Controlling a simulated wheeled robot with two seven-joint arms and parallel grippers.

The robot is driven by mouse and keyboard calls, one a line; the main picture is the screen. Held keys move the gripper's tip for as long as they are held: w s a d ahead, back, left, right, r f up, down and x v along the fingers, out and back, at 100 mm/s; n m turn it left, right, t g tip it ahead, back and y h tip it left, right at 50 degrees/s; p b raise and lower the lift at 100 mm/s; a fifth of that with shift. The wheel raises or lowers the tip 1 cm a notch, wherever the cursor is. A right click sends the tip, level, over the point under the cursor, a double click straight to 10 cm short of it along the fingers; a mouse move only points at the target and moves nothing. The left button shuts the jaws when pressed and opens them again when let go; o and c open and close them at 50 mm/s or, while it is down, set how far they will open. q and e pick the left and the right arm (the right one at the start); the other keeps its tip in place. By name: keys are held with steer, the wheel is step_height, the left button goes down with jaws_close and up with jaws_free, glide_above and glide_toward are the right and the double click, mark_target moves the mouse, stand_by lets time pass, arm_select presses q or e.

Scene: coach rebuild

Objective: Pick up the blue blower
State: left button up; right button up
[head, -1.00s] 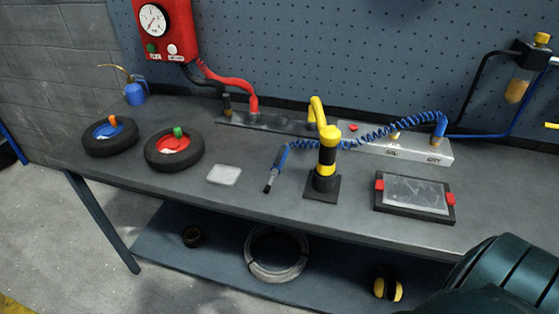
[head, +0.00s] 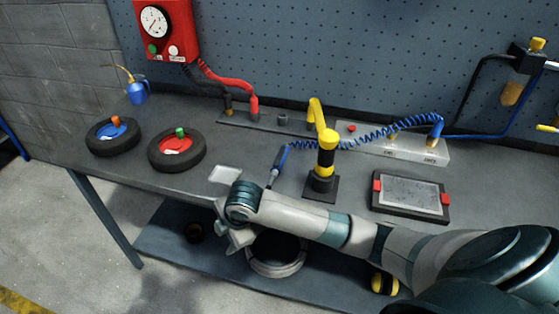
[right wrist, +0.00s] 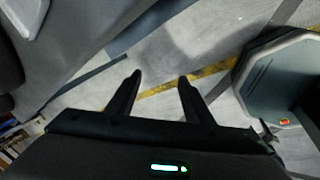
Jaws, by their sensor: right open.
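The blue blower (head: 281,160) lies on the grey workbench (head: 360,174), its dark nozzle pointing toward the front edge. A coiled blue hose (head: 380,132) runs from it to the metal block behind. My right arm reaches in from the right, and its gripper (head: 232,240) hangs by the bench's front edge, in front of and left of the blower. In the right wrist view the right gripper (right wrist: 160,78) is open with nothing between its fingers. The blower cannot be made out in that view. My left gripper is not in view.
A yellow-and-black post (head: 325,157) stands just right of the blower. A framed panel (head: 411,193) lies at the right. A ring (head: 276,266) rests on the lower shelf.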

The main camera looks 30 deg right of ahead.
steer(key=w+d+r+n+h, duration=0.1)
steer(key=w+d+r, duration=0.1)
steer(key=d+r, duration=0.1)
steer(key=w+d+r+n+h, duration=0.1)
steer(key=w+d+r+n, duration=0.1)
steer(key=r, duration=0.3)
steer(key=w+d+r+n+h, duration=0.1)
steer(key=w+d+r+n, duration=0.1)
steer(key=d+r, duration=0.2)
steer(key=shift+w+d+r, duration=0.25)
steer(key=shift+w+d, duration=0.15)
steer(key=w+d+r+n+g+h, duration=0.1)
steer(key=d+r+n+h, duration=0.1)
steer(key=d+r, duration=0.8)
steer(key=shift+w+d+r+n, duration=0.2)
steer(key=shift+d+r+n, duration=0.15)
steer(key=shift+r+n, duration=0.2)
steer(key=p, duration=0.4)
glide_above(278, 159)
steer(key=s+a, duration=0.2)
step_height(278, 159, down, 10)
steer(key=shift+f, duration=0.1)
steer(key=shift+w+d+f, duration=0.2)
steer(key=shift+w+f, duration=0.05)
steer(key=shift+f, duration=0.3)
